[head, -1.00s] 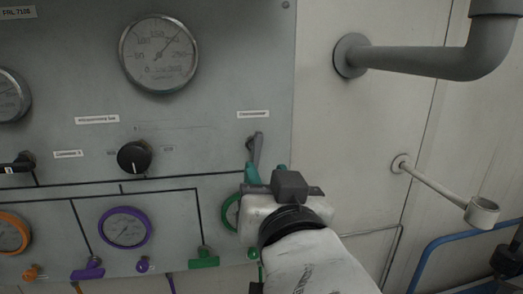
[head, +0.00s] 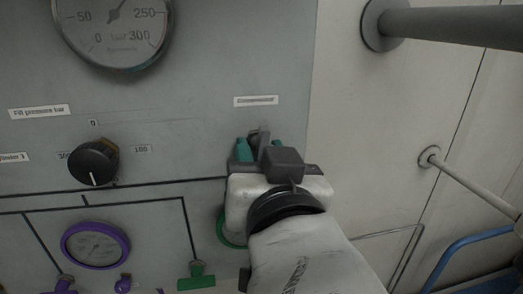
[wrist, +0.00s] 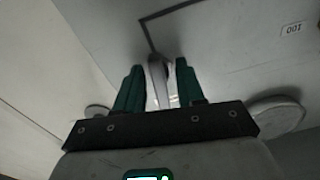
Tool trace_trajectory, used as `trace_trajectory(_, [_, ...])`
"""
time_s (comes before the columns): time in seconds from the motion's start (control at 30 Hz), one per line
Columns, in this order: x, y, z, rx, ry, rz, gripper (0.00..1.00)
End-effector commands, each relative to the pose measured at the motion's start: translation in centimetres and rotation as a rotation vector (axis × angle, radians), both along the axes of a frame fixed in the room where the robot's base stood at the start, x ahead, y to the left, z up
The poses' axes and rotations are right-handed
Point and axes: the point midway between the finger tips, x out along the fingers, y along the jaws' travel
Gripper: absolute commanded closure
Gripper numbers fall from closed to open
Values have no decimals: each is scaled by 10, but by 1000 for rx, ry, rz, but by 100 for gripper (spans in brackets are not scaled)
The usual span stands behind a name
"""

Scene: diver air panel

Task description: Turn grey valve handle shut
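The grey valve handle (head: 262,136) is on the panel below a small white label. Its upper part shows between the green fingers of my gripper (head: 261,148) in the head view; its lower part is hidden behind the gripper. In the wrist view the handle (wrist: 157,82) stands between the two green fingertips (wrist: 158,75), with one finger on each side and narrow gaps near the tips. My gripper looks open around the handle, not clamped on it.
Left on the panel are a black knob (head: 93,163), a purple-rimmed gauge (head: 95,246) and a green valve handle (head: 197,277). A large pressure gauge (head: 114,27) is above. To the right, a grey pipe (head: 440,25) and a thin rod (head: 470,180) stick out from the pale wall.

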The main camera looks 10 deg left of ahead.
Motion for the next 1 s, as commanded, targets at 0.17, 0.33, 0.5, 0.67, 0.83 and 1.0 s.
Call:
trace_trajectory(0.17, [0, 0, 0, 0, 0, 0, 78])
trace_trajectory(0.33, [0, 0, 0, 0, 0, 0, 95])
trace_trajectory(0.5, [0, 0, 0, 0, 0, 0, 100])
trace_trajectory(0.67, [0, 0, 0, 5, 1, 0, 100])
trace_trajectory(0.83, [0, 0, -1, 41, 12, 0, 100])
trace_trajectory(1.0, [0, 1, -1, 128, 38, 0, 100])
